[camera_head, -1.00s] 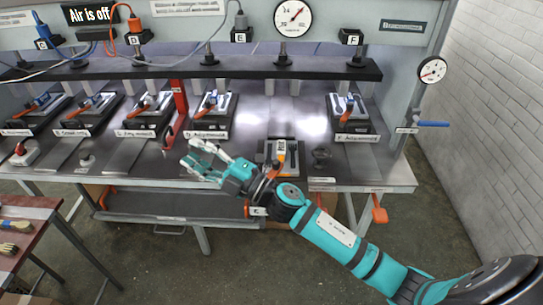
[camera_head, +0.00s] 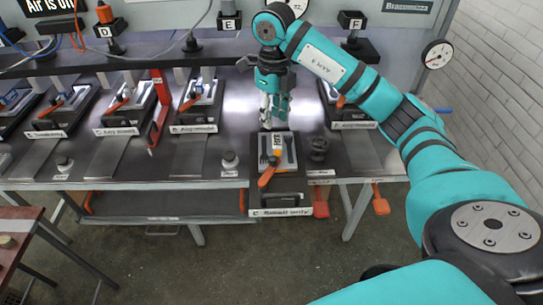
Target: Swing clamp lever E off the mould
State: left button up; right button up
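Mould station E (camera_head: 290,186) stands at the middle of the bench front, a dark block with a metal mould on top. Its clamp lever (camera_head: 267,176) has an orange handle that slants toward the front left of the block, beside a small label on the mould. My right gripper (camera_head: 273,124) points down at the back edge of this mould, just behind and above it, apart from the orange handle. Nothing shows between its fingers; their gap is too small to read. My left gripper is not in view.
Similar mould stations with orange levers stand to the left (camera_head: 195,100) and right (camera_head: 345,105). Orange handles (camera_head: 320,203) hang below the bench edge.

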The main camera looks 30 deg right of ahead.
aim_at(273, 158)
notch_tip(273, 158, down, 15)
jog(key=shift+r+p, duration=0.2)
jog(key=shift+p, duration=0.75)
jog(key=shift+f, duration=0.45)
grip_shut()
